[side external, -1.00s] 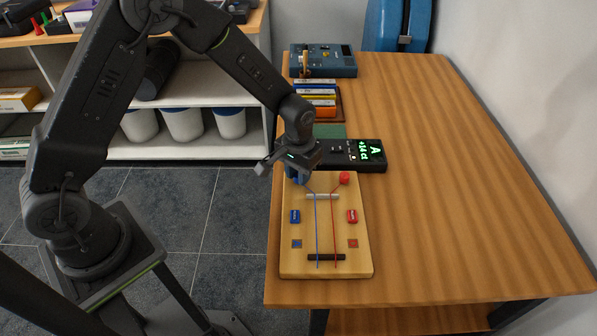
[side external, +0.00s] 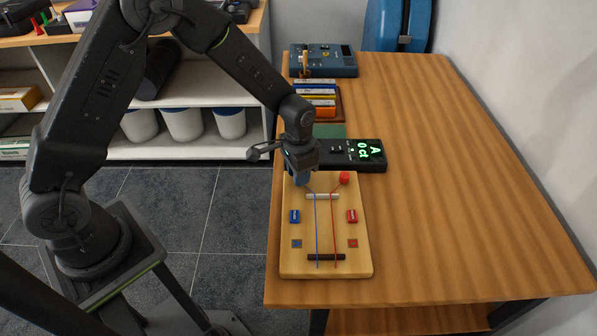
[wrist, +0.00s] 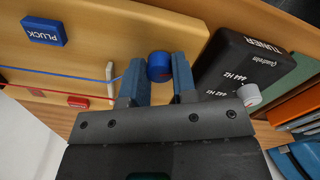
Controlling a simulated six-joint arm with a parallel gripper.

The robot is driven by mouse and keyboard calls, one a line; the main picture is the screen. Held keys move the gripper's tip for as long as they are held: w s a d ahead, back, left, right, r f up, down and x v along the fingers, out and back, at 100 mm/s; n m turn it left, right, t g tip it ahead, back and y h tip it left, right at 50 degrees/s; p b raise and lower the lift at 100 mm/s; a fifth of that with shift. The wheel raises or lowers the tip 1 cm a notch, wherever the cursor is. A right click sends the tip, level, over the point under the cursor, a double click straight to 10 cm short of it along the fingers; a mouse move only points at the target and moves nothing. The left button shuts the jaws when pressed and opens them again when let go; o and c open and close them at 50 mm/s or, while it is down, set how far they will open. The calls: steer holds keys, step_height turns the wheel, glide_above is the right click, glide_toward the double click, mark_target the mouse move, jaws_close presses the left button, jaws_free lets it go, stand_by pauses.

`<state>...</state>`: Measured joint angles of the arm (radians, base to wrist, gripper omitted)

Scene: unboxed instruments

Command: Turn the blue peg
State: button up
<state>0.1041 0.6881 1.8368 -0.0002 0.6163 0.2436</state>
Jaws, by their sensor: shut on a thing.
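The blue peg (wrist: 160,66) sits at the head of the wooden board (side external: 286,262), with a blue string (side external: 317,230) leading to it. My gripper (wrist: 157,80) has one finger on each side of the peg and is shut on it. In the side view my gripper (side external: 303,180) comes down from above and mostly hides the peg. The red peg (side external: 344,178) stands to its right, with a red string (side external: 334,235). The tuner (side external: 374,166) behind the board displays a green "A" and "0 ct".
A blue PLUCK button (side external: 295,216) and a red button (side external: 352,216) sit either side of the strings. Colour-coded books (side external: 315,97) and a blue instrument box (side external: 323,60) stand farther back. The table (side external: 460,190) is clear on the right.

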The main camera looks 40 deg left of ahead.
steer(key=o, duration=0.9)
steer(key=shift+r, duration=0.1)
step_height(320, 180, up, 14)
steer(key=shift+f, duration=0.15)
stand_by(0.3)
steer(key=s+a+r+n+t, duration=0.2)
steer(key=s+a+r+t, duration=0.1)
steer(key=s+r, duration=0.8)
steer(key=s+t, duration=0.1)
steer(key=s, duration=0.2)
steer(key=s+a+n, duration=0.1)
steer(key=s, duration=0.3)
steer(key=s+r+n+t, duration=0.1)
steer(key=s, duration=0.3)
steer(key=shift+s+a+t, duration=0.15)
steer(key=shift+a+t, duration=0.05)
steer(key=shift+t, duration=0.1)
